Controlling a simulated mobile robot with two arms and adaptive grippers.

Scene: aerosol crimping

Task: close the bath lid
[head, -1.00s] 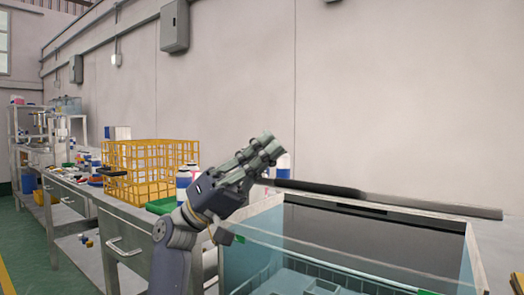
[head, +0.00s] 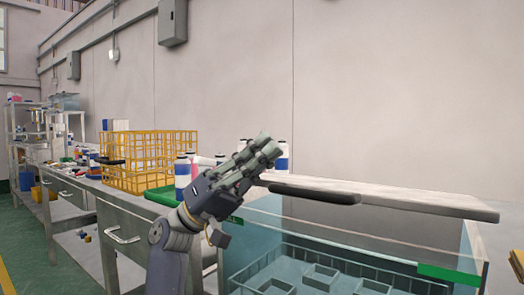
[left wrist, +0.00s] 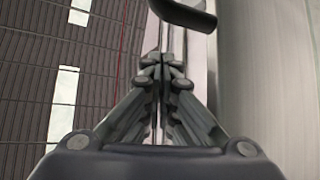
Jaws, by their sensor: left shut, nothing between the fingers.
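The bath (head: 474,262) is a clear, bluish glass tank at the lower right with green marks at its front corners. Its lid (head: 430,203) is a pale slab above the tank, seen nearly edge on, with a dark handle bar (head: 313,193) along its front edge. Whether the lid rests on the rim I cannot tell. My left gripper (head: 262,152) is shut and empty at the lid's left end, overlapping it in the picture. In the left wrist view the shut fingertips (left wrist: 165,68) point towards the dark handle (left wrist: 185,12). My right gripper is not in view.
A yellow wire basket (head: 140,160), a green tray (head: 166,195) and several white-and-blue cans (head: 183,172) stand on the bench left of the bath. A basket with compartments (head: 318,275) sits inside the bath. The wall (head: 400,90) rises behind.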

